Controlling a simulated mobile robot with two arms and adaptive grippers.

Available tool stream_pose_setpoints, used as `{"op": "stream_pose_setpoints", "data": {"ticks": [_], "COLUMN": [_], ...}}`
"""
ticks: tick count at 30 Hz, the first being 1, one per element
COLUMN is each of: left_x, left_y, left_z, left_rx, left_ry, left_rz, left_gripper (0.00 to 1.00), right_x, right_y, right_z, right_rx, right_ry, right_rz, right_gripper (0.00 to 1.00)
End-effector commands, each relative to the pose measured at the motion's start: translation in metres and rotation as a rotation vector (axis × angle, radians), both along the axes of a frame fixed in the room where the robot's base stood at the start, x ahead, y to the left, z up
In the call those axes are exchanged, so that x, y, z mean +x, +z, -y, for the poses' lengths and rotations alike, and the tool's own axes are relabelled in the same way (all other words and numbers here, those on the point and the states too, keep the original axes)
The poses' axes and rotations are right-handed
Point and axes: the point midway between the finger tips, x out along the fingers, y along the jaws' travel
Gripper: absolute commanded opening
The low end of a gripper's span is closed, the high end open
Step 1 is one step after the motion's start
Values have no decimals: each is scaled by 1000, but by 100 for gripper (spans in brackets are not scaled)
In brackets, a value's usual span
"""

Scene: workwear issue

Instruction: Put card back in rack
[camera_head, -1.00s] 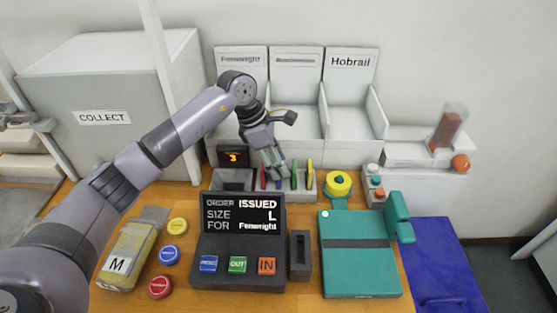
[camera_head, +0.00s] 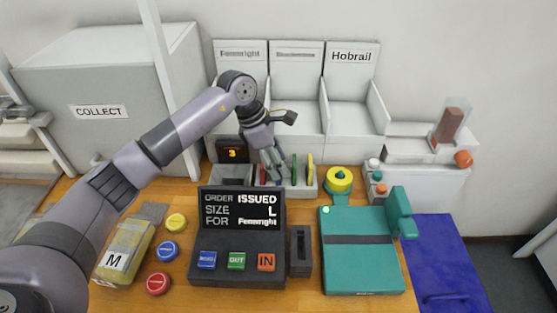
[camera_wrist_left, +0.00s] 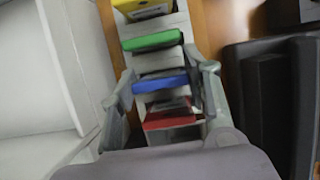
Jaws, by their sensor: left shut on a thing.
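A pale grey rack (camera_head: 301,191) stands behind the order terminal and holds upright coloured cards. The red card (camera_head: 264,175), green card (camera_head: 294,169) and yellow card (camera_head: 310,167) show in the head view. My left gripper (camera_head: 276,172) reaches down into the row between red and green. In the left wrist view my left gripper (camera_wrist_left: 163,76) is shut on the blue card (camera_wrist_left: 161,82), in line with the red card (camera_wrist_left: 169,116), green card (camera_wrist_left: 152,41) and yellow card (camera_wrist_left: 145,9). How deep the blue card sits is hidden. My right gripper is out of view.
The terminal (camera_head: 240,246) reads ISSUED, L, Fenwright; a dark slotted block (camera_head: 301,252) stands beside it. White bins (camera_head: 352,106) rise behind the rack. A yellow M pack (camera_head: 127,245) lies left.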

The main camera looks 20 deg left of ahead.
Motion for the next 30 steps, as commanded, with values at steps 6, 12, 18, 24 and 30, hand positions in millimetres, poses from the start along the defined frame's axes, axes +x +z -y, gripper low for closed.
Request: {"op": "stream_pose_setpoints", "data": {"ticks": [6, 12, 18, 24, 30], "left_x": [0, 0, 0, 0, 0], "left_y": [0, 0, 0, 0, 0], "left_z": [0, 0, 0, 0, 0], "left_rx": [0, 0, 0, 0, 0], "left_ry": [0, 0, 0, 0, 0], "left_rz": [1, 1, 0, 0, 0], "left_gripper": [22, 49, 63, 67, 67], "right_x": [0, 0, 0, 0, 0], "right_y": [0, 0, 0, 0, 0], "right_z": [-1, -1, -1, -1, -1], "right_rx": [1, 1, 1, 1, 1], "right_ry": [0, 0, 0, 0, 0], "right_rz": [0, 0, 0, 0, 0], "right_gripper": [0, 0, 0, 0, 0]}}
